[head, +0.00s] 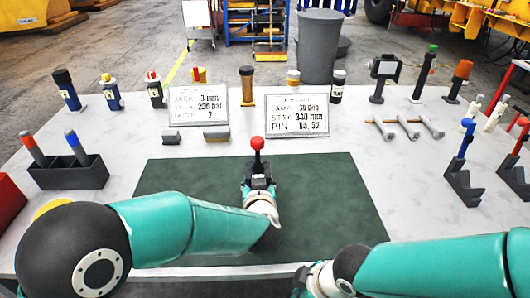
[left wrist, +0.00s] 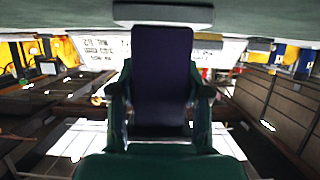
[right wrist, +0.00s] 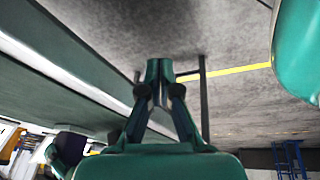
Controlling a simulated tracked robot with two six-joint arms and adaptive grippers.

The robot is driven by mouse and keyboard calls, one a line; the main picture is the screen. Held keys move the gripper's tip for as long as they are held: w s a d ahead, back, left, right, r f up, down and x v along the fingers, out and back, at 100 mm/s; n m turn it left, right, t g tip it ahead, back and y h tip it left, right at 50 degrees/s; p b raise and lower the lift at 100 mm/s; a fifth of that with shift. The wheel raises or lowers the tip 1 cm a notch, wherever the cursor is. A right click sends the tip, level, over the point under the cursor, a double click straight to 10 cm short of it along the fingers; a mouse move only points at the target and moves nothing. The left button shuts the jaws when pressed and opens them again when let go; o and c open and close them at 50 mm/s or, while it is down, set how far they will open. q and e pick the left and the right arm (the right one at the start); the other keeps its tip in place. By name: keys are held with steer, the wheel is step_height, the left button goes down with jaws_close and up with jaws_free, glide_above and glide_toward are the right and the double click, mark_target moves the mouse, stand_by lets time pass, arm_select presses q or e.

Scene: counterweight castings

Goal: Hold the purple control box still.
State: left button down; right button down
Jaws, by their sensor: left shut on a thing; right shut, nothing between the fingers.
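The dark purple control box (left wrist: 162,75) fills the middle of the left wrist view, with a finger of my left gripper (left wrist: 160,95) on each side. My left gripper (head: 258,183) is shut on it over the dark green mat (head: 325,190). In the head view the box is mostly hidden by the gripper; a red ball knob (head: 257,143) on a stem shows there. The right wrist view shows the box (right wrist: 70,147) at lower left. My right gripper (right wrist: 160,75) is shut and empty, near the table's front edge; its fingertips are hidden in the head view.
Two lettered signs (head: 199,107) (head: 297,115) stand behind the mat. A dark bin (head: 68,174) with two handles is at left. Grey rollers (head: 408,127) and coloured levers (head: 463,165) stand at right. The mat's right part is clear.

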mark_target(258, 155)
arm_select(q)
steer(key=shift+r, duration=0.15)
arm_select(e)
steer(key=w+r+n+t+y, duration=0.1)
steer(key=w+r+n+t, duration=0.1)
steer(key=r, duration=0.2)
steer(key=w+r+n+t+y, duration=0.1)
steer(key=w+r+n+t, duration=0.1)
steer(key=w+r, duration=0.1)
steer(key=w+r+n+t+y, duration=0.1)
steer(key=w+r+n+t, duration=0.1)
steer(key=r, duration=0.3)
steer(key=shift+w+r+n+y, duration=0.15)
steer(key=shift+w+n+y, duration=0.15)
steer(key=shift+w+n, duration=0.35)
step_height(258, 155, up, 10)
steer(key=w+n+t+y, duration=0.2)
steer(key=n+t+y, duration=0.2)
steer(key=n+y, duration=0.2)
steer(key=w+d+x, duration=0.2)
steer(key=x, duration=0.9)
steer(key=shift+w+a+f, duration=0.25)
steer(key=shift+f, duration=0.1)
